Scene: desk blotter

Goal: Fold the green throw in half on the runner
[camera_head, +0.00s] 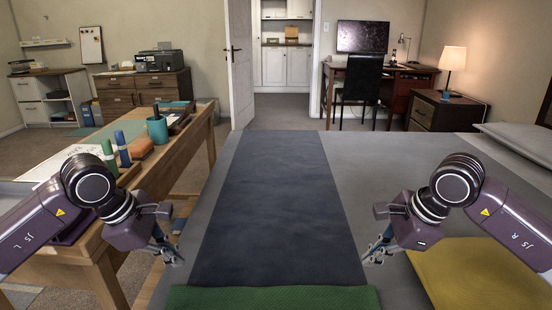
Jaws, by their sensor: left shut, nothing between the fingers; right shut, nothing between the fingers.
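The green throw (272,297) lies across the near end of the dark blue runner (270,195), at the bottom edge of the head view. Only its far strip shows; the rest is cut off by the frame. The runner stretches away flat and bare over the grey bed-like surface. My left gripper (176,259) is shut and empty, to the left of the runner and up-left of the throw. My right gripper (370,259) is shut and empty near the runner's right edge, up-right of the throw. Neither gripper appears to touch the throw.
A yellow cloth (470,275) lies at the right on the grey surface (400,165). A pillow (520,140) is at the far right. A wooden desk (185,150) with a teal cup (157,130) and upright rolls stands left. The runner's middle and far end are clear.

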